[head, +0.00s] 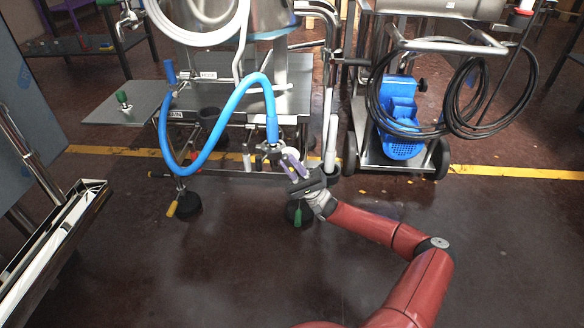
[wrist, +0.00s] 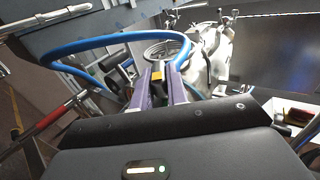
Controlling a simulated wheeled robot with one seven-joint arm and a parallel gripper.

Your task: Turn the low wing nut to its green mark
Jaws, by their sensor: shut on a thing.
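My gripper (head: 288,160), with purple fingers, reaches low at the front of the steel machine, just below the lower end of a blue hose (head: 271,122). In the wrist view the fingers (wrist: 158,78) are closed around a small part, apparently the low wing nut, mostly hidden between them. A small yellow patch (wrist: 157,74) shows at the fingertips. Metal fittings (head: 264,150) stand just left of the fingertips in the head view. I cannot make out the green mark or the angle of the nut's wings.
The blue hose loops close by. A cart with a blue pump (head: 400,112) and black cable stands right. The floor (head: 230,260) in front is clear.

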